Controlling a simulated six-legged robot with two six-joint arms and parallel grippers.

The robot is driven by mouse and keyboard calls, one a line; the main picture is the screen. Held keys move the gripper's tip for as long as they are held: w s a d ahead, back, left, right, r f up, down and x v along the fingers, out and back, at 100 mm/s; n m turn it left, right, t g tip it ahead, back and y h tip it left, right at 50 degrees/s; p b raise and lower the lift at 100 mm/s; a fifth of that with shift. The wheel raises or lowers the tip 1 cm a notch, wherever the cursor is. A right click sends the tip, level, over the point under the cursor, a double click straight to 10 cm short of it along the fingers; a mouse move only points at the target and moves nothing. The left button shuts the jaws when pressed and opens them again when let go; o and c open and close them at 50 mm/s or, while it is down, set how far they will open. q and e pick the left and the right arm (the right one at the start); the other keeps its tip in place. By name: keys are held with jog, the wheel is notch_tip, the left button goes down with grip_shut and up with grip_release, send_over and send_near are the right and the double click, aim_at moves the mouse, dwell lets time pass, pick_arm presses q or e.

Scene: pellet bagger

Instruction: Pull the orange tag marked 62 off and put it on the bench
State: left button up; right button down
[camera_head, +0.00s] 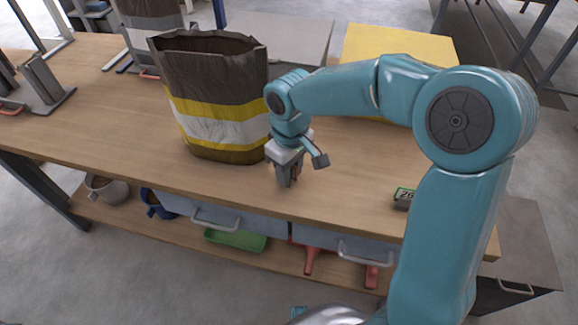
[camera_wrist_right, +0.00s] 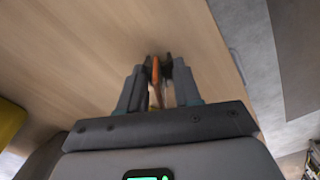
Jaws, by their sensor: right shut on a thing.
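My right gripper (camera_head: 289,182) points down low over the wooden bench (camera_head: 240,178), just right of the brown bag. It also shows in the right wrist view (camera_wrist_right: 160,66). There its fingers are shut on a thin orange piece, the orange tag (camera_wrist_right: 155,72), seen nearly edge-on. Its number cannot be read. I cannot tell whether the tag touches the bench top. The tag is away from the bag. My left gripper is not in view.
A brown open bag (camera_head: 215,120) with yellow and white bands stands left of my right gripper. A yellow panel (camera_head: 400,45) lies behind my arm. The bench front is clear.

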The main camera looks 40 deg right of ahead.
jog(key=shift+f+b, duration=0.35)
jog(key=shift+f, duration=0.1)
jog(key=c, duration=0.7)
grip_release()
jog(key=shift+r, duration=0.15)
jog(key=shift+r, duration=0.1)
notch_tip(320, 180, up, 16)
jog(key=p, duration=0.3)
jog(key=shift+p, duration=0.35)
